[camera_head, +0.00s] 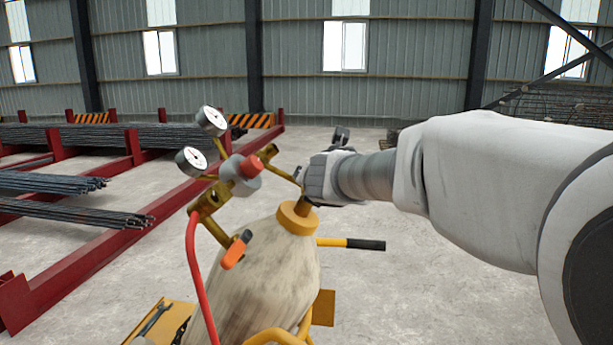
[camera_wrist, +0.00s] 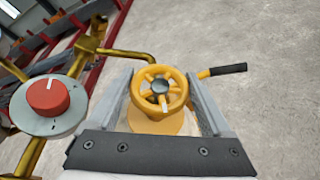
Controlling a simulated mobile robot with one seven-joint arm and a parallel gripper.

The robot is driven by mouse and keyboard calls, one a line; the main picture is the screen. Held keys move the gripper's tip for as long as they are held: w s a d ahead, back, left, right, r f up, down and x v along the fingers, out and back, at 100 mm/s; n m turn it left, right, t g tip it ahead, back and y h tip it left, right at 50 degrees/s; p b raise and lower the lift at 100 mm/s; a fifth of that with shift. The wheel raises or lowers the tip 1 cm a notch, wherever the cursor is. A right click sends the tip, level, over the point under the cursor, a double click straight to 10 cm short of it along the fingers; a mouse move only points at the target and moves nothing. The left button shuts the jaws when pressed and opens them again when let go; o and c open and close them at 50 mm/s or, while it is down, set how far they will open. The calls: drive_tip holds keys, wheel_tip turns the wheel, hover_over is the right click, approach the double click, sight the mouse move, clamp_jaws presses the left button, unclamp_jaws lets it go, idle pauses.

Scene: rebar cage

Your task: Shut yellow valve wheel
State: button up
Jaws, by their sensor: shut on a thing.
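The yellow valve wheel (camera_wrist: 160,72) shows in the wrist view as a round spoked wheel with a grey hub, above the yellow collar (camera_wrist: 155,122) of the cylinder. My gripper (camera_wrist: 162,85) has one finger on each side of the wheel and is shut on its rim. In the head view my gripper (camera_head: 318,180) is at the cylinder's top from the right, and it hides the wheel. The cylinder (camera_head: 262,275) is pale and worn, with a yellow collar (camera_head: 297,217) at its top.
Left of the wheel, a brass regulator carries a red knob (camera_head: 250,166), two gauges (camera_head: 191,160) and an orange lever (camera_head: 235,252). A red hose (camera_head: 194,270) hangs down. A black-gripped handle (camera_head: 365,244) sticks out to the right.

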drive_tip(key=shift+a+r+m+g+h+p, duration=0.1)
drive_tip(key=shift+r+m+g+h+p, duration=0.2)
drive_tip(key=shift+m+h+p, duration=0.6)
drive_tip(key=m+g+h+p, duration=0.3)
drive_tip(key=p, duration=0.4)
drive_tip(key=shift+m+p, duration=0.3)
drive_tip(key=m+g+h+p, duration=0.1)
drive_tip(key=m+g+p, duration=0.1)
drive_tip(key=p, duration=0.4)
drive_tip(key=m+g+h+p, duration=0.2)
drive_tip(key=m+g+p, duration=0.1)
drive_tip(key=p, duration=0.3)
drive_tip(key=shift+s+g+h+p, duration=0.1)
drive_tip(key=shift+g+h+p, duration=0.2)
drive_tip(key=shift+g, duration=0.1)
drive_tip(key=shift+f+m+g+p, duration=0.15)
drive_tip(key=shift+m+g+p, duration=0.65)
drive_tip(key=shift+p, duration=0.35)
drive_tip(key=shift+d+f+m+g+p, duration=0.15)
drive_tip(key=shift+m+g+p, duration=0.2)
drive_tip(key=shift+m+g, duration=0.2)
drive_tip(key=shift+d+f+m+g+p, duration=0.1)
drive_tip(key=shift+m+g+p, duration=0.3)
drive_tip(key=shift+g, duration=0.25)
drive_tip(key=shift+f+m+g, duration=0.15)
drive_tip(key=shift+m+g, duration=1.1)
drive_tip(key=shift+g, duration=0.35)
drive_tip(key=shift+s+m+g, duration=0.15)
drive_tip(key=shift+m+g, duration=0.15)
drive_tip(key=shift+g, duration=0.1)
